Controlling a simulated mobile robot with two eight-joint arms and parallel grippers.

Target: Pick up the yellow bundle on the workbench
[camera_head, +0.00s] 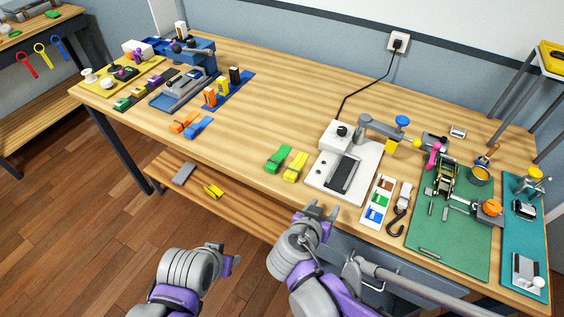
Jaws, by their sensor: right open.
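The yellow bundle (295,166) lies flat near the front edge of the workbench (270,105), just right of a green bundle (278,159). My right gripper (322,209) is open and empty, in front of the bench edge, below and a little right of the yellow bundle in the picture, apart from it. My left gripper (232,257) is farther left and lower, in front of the bench and over the floor. Its jaws are too small and turned to tell their opening.
A white device (350,140) with a dark plate stands right of the yellow bundle. Orange (184,121) and blue (199,127) bundles lie to the left. A green mat (455,235) with tools covers the right side. Bare wood lies behind the yellow bundle.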

